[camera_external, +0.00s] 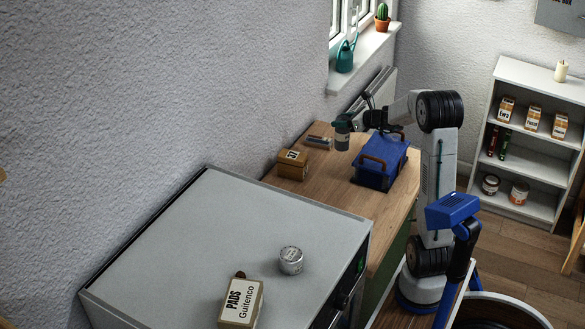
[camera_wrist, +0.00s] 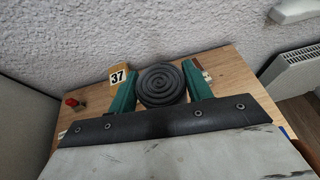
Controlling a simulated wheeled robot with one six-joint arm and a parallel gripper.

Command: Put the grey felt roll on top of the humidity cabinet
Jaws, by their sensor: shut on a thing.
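The grey felt roll (camera_wrist: 162,84) shows its spiral end in the wrist view, between the two green fingers of my gripper (camera_wrist: 164,88). The gripper is shut on it. In the external view my gripper (camera_external: 343,119) is at the far end of the wooden bench, near the wall, with the felt roll (camera_external: 342,141) at its tip. I cannot tell whether the roll touches the bench. The humidity cabinet (camera_external: 200,235) is the large grey box in the foreground, apart from the gripper. Its flat top is mostly bare.
On the bench (camera_external: 325,205), a box marked 37 (camera_external: 292,165) lies between roll and cabinet. A blue toolbox (camera_external: 378,165) stands under my arm.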

